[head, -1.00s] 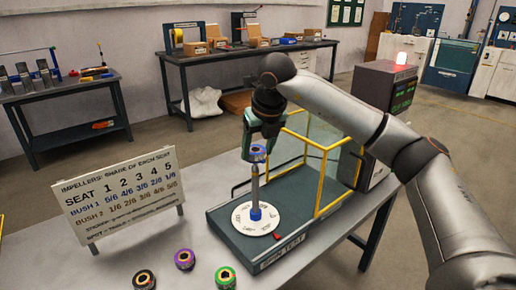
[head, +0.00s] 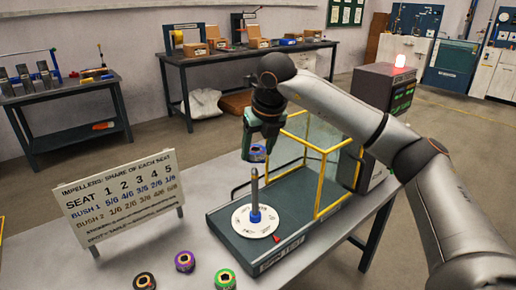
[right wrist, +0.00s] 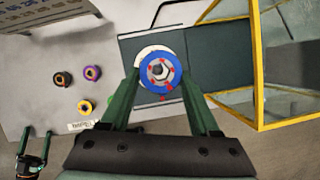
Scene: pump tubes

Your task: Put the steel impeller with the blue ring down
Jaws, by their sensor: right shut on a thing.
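The steel impeller with the blue ring (head: 257,154) is in my right gripper (head: 258,150), above the tip of the upright steel shaft (head: 255,192). In the right wrist view the impeller (right wrist: 162,71) shows from above, with its blue ring and red marks, between the green fingers of my right gripper (right wrist: 160,98). The shaft rises from a blue collar on a white disc (head: 241,222) on the dark test stand (head: 225,238). The impeller hides the shaft in the wrist view. My left gripper (right wrist: 36,142) shows at the lower left there, fingers apart and empty.
Impellers with purple (head: 185,261), green (head: 225,278) and black (head: 145,281) rings lie on the table; a yellow-ringed one (right wrist: 85,106) shows in the wrist view. A yellow-framed guard (head: 322,180) stands right of the shaft. A seat sign (head: 120,198) stands left.

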